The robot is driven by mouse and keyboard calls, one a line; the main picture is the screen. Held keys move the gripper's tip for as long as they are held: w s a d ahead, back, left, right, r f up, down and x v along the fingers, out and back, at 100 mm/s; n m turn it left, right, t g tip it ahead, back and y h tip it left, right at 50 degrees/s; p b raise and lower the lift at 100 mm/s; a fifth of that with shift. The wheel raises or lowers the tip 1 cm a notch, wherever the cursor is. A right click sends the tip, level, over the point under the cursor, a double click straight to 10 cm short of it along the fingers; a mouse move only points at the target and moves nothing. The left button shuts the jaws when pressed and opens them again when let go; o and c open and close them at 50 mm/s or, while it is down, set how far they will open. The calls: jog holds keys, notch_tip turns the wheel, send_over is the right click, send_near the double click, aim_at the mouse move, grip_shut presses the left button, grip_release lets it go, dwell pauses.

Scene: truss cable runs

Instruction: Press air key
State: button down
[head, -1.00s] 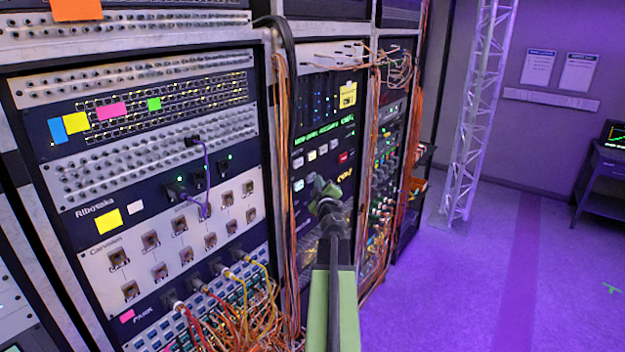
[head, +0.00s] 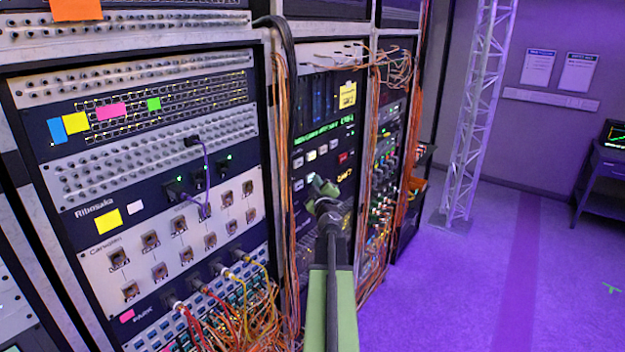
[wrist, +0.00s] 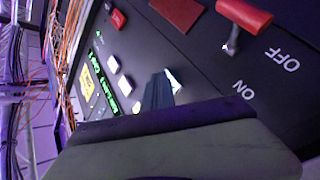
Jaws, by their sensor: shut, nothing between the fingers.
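The dark panel in the middle rack carries a row of white keys (head: 311,155), a red key (head: 343,157) and a green lit display. In the wrist view, white keys (wrist: 125,85) and a red key (wrist: 118,19) show beside the green display (wrist: 100,88). I cannot read which one is the air key. My gripper (head: 322,187) is shut and empty in front of this panel, below the white row. In the wrist view its fingertips (wrist: 158,78) point at the panel and partly hide a pale key (wrist: 174,81); contact cannot be told.
A red-capped switch (wrist: 245,15) marked OFF and ON is on the panel at the right of the wrist view. Orange cables (head: 282,180) hang beside the panel. The patch rack (head: 110,225) stands at left. Purple floor (head: 450,290) is open at right.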

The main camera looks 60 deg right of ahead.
jog(key=shift+s, duration=0.1)
dwell(0.3)
jog(key=shift+s, duration=0.75)
jog(key=s, duration=0.5)
jog(key=shift+a, duration=0.1)
dwell(0.8)
